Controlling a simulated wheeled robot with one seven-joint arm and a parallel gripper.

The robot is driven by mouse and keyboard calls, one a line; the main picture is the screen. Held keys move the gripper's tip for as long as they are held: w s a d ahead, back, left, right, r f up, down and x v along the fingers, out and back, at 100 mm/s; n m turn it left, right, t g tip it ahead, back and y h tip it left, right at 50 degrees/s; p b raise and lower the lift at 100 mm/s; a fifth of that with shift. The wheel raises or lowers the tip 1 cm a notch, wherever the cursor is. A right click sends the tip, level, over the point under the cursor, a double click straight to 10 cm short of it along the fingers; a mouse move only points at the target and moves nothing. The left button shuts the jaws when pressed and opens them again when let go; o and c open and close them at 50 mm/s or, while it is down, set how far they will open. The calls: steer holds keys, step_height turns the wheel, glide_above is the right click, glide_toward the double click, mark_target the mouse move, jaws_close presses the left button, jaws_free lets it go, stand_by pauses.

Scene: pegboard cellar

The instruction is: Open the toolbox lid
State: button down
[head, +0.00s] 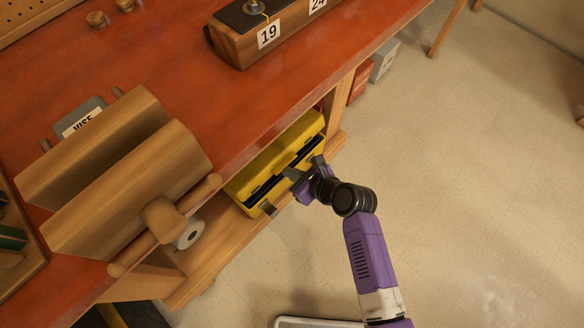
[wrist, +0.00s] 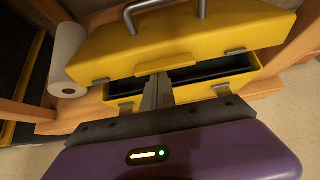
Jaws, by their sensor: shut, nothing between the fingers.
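The yellow toolbox (head: 243,206) sits on the low shelf under the red bench top. Its lid (wrist: 200,38) is raised part way, with a dark gap between lid and body in the wrist view. The lid has a grey handle (wrist: 165,12) on top, a yellow front tab (wrist: 165,64) and two metal latches. My gripper (head: 304,170) is at the front of the toolbox. In the wrist view its fingers (wrist: 156,90) are together and empty, with their tips just below the front tab. I cannot tell whether they touch the lid.
The bench top (head: 130,75) overhangs the toolbox. A wooden vise (head: 135,190) stands at the bench's front edge. A white paper roll (wrist: 67,60) is left of the toolbox. A wooden post (head: 338,108) stands at its right. The floor (head: 470,170) on the right is clear.

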steer(key=shift+w+a+r+p, duration=0.1)
steer(key=shift+a+r+p, duration=0.05)
steer(key=shift+r+p, duration=0.45)
steer(key=shift+w+a+r+p, duration=0.1)
steer(key=shift+a+r+p, duration=0.05)
steer(key=shift+r+p, duration=0.4)
steer(key=shift+w+a+r+p, duration=0.2)
steer(key=shift+r+p, duration=0.25)
steer(key=shift+p, duration=0.55)
steer(key=shift+w+a+r+p, duration=0.25)
steer(key=shift+a+r+p, duration=0.1)
steer(key=shift+r+p, duration=0.3)
steer(key=shift+w+a+r+p, duration=0.25)
steer(key=shift+a+r+p, duration=0.15)
steer(key=shift+p, duration=0.4)
steer(key=shift+w+a+r+p, duration=0.25)
steer(key=shift+a+r+p, duration=0.05)
steer(key=shift+r+p, duration=0.35)
steer(key=shift+f, duration=0.15)
